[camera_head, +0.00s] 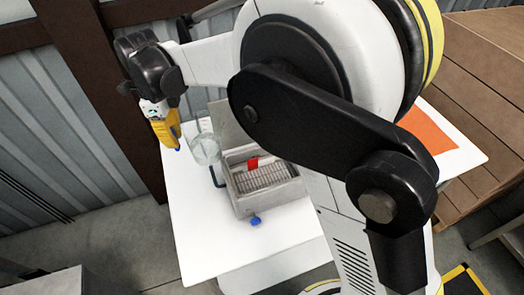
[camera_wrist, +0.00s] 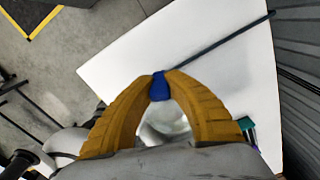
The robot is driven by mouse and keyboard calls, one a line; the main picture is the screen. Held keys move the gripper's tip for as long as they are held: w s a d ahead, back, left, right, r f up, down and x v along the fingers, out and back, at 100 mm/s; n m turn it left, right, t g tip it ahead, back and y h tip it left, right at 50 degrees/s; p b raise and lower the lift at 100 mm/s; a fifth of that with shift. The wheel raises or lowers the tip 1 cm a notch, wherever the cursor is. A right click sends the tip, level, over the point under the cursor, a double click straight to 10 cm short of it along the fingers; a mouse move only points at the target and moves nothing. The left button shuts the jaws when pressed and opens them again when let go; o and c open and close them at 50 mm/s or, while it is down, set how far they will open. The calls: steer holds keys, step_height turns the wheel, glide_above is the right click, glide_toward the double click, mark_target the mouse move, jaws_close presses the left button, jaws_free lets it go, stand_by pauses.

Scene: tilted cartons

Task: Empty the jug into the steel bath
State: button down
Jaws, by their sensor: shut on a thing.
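The jug (camera_head: 205,149) is clear and shows in the head view just left of the steel bath, apparently above the white table. My gripper (camera_head: 177,147), with yellow fingers, is at the jug's left side and shut on it. In the wrist view the yellow fingers close together at a blue tip (camera_wrist: 160,86), and a pale, glassy shape, likely the jug (camera_wrist: 165,125), shows between them. The contact, the jug's contents and its exact tilt cannot be made out. The steel bath (camera_head: 242,207) is an open box with a slatted rack and a red item inside.
The white table (camera_head: 200,235) has clear room in front of the bath. A blue knob (camera_head: 255,221) sits at the bath's front. An orange patch (camera_head: 428,130) lies at the table's right. A dark rod (camera_wrist: 220,44) crosses the wrist view. Wooden crates (camera_head: 485,75) stand right.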

mark_target(183, 126)
steer(key=shift+w, duration=0.1)
steer(key=shift+r, duration=0.2)
steer(key=shift+d, duration=0.1)
steer(key=shift+s+d+r+y, duration=0.1)
steer(key=shift+d+r+y, duration=0.5)
steer(key=shift+y, duration=0.35)
steer(key=shift+s+d+r+y, duration=0.1)
steer(key=shift+d+r+y, duration=0.25)
steer(key=shift+d+y, duration=0.5)
steer(key=d+y, duration=0.1)
steer(key=y, duration=0.1)
steer(key=d+r+y+b, duration=0.1)
steer(key=d, duration=0.1)
steer(key=shift+s+d+r+y, duration=0.1)
steer(key=shift+d+y, duration=0.15)
steer(key=shift+y, duration=0.15)
steer(key=shift+d+r+t+y+b, duration=0.15)
steer(key=shift+d+r+y+b, duration=0.1)
steer(key=shift+d+y+b, duration=0.35)
steer(key=shift+d+r+t+y+b, duration=0.15)
steer(key=shift+d+r+y+b, duration=0.1)
steer(key=shift+y+b, duration=0.4)
steer(key=shift+s+d+y, duration=0.1)
steer(key=shift+d+y, duration=0.1)
steer(key=shift+y, duration=0.15)
steer(key=shift+d+r+y+b, duration=0.15)
steer(key=shift+d+y+b, duration=0.55)
steer(key=shift+y+b, duration=0.35)
